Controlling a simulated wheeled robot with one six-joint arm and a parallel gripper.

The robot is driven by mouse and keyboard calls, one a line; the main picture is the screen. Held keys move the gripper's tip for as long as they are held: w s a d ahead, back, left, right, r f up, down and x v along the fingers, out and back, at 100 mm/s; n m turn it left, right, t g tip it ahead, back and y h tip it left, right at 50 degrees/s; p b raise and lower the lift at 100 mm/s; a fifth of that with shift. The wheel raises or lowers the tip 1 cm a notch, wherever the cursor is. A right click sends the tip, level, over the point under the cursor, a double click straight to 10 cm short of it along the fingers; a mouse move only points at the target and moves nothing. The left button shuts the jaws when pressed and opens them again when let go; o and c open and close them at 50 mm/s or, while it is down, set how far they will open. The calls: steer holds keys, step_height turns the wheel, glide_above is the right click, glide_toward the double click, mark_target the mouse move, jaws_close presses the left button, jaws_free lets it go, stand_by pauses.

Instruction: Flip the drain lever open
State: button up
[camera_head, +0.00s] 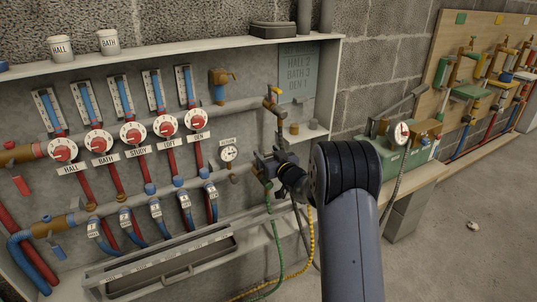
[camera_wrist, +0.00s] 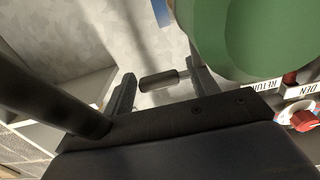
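In the wrist view, a short dark cylindrical grip (camera_wrist: 160,80) on a thin metal rod lies crosswise between the fingertips of my gripper (camera_wrist: 162,88). It looks like the drain lever's handle. The fingers stand apart on either side of it; I cannot tell whether either touches it. In the head view, my gripper (camera_head: 266,164) is at the right end of the manifold, above the green hose (camera_head: 275,235). My wrist and gripper cover the fittings there, so the lever cannot be made out. A large green rounded thing (camera_wrist: 250,35) fills the wrist view's upper right, close to the camera.
A small gauge (camera_head: 229,153) is just left of my gripper, and a brass valve (camera_head: 273,100) is above it. Several red-and-white dials line the panel. A green pump box (camera_head: 400,150) with a gauge stands on the bench to the right. A yellow hose (camera_head: 310,240) hangs below.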

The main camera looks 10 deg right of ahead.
steer(key=c, duration=0.9)
